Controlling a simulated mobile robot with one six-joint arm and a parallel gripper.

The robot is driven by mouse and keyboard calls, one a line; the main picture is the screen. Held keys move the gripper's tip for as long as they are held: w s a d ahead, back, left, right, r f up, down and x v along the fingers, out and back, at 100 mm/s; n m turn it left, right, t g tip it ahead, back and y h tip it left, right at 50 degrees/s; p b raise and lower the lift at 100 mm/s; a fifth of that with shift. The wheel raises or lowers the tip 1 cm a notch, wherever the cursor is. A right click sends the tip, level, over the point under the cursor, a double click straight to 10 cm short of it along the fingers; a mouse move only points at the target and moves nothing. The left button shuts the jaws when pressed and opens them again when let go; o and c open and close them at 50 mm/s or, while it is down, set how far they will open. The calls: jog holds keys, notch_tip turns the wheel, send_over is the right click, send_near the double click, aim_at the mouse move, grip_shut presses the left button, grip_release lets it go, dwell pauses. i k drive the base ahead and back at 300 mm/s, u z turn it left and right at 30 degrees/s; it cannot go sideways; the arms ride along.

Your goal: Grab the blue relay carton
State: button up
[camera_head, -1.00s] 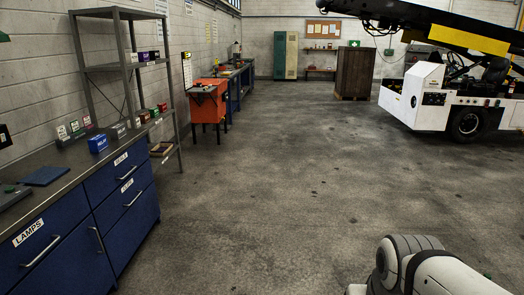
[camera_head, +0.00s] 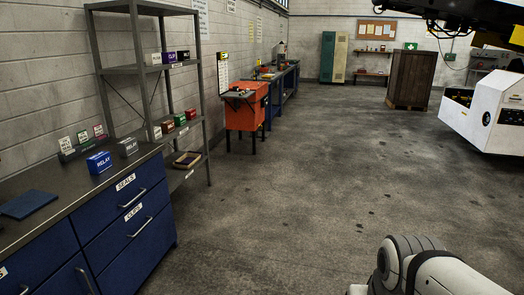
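The blue relay carton (camera_head: 99,162) is a small blue box with white lettering reading RELAY. It stands on the dark worktop at the left, near the worktop's far end. A similar grey carton (camera_head: 128,147), also marked RELAY, stands just right of and behind it. My gripper is not in view. Only a white and grey part of my arm shows at the lower right, well apart from the carton.
The worktop (camera_head: 62,200) tops blue drawers and also holds a blue pad (camera_head: 29,202) and a rack of small cards (camera_head: 78,147). A metal shelf (camera_head: 137,70) with small boxes and an orange cabinet (camera_head: 246,110) stand beyond. The central floor is clear.

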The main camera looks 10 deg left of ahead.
aim_at(100, 162)
jog(key=u, duration=0.4)
jog(key=i, duration=1.65)
jog(key=u, duration=1.25)
jog(key=i, duration=1.65)
jog(key=u, duration=0.75)
jog(key=i, duration=0.65)
jog(key=u, duration=0.3)
